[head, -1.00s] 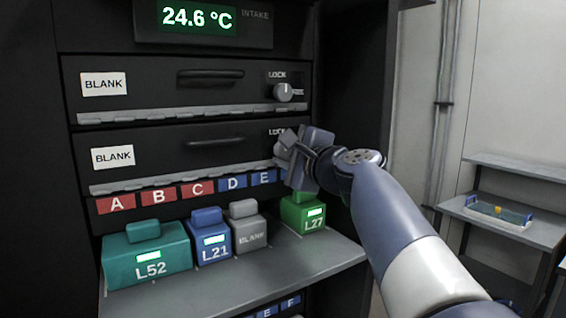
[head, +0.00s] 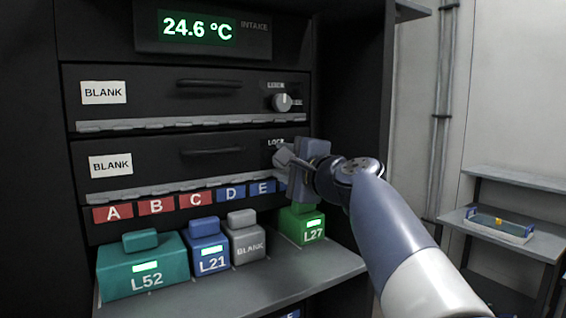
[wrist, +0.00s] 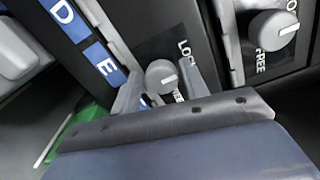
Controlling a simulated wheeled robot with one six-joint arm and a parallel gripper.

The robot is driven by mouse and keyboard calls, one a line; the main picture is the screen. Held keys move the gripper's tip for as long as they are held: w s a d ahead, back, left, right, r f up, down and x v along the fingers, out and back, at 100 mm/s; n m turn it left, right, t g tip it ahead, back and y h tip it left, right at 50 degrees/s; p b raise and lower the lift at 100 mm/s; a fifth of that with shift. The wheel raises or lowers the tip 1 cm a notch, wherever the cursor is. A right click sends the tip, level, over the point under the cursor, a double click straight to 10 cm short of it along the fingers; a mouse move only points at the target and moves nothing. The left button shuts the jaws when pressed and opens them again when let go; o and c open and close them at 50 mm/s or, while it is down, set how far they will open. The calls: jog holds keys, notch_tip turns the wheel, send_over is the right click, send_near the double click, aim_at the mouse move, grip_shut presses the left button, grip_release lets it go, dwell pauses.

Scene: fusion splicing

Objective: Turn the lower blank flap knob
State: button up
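The lower blank flap (head: 215,160) is shut, with a pale BLANK label at its left. Its round grey knob (wrist: 162,77) shows in the wrist view, but my gripper hides it in the head view. The knob's white mark points to the right in the wrist view, much like the upper knob's mark. The LOCK lettering beside it is partly covered. My gripper (head: 284,154) is at the flap's right end. In the wrist view its two fingers (wrist: 160,84) are apart, one on each side of the knob. I cannot tell whether they touch it.
The upper blank flap (head: 190,92) is shut; its knob (head: 283,102) points to LOCK. Below, a grey shelf (head: 230,287) holds the teal L52 (head: 142,265), blue L21 (head: 208,245), grey BLANK (head: 247,240) and green L27 (head: 303,226) blocks. L27 is close beneath my gripper.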

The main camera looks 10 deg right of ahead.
jog(key=shift+o, duration=1.1)
jog(key=shift+s, duration=0.1)
jog(key=b+v, duration=0.1)
jog(key=v, duration=0.9)
jog(key=shift+s, duration=0.3)
jog(key=shift+w+r, duration=0.1)
jog(key=p+x, duration=0.1)
jog(key=x, duration=0.9)
jog(key=shift+w, duration=0.3)
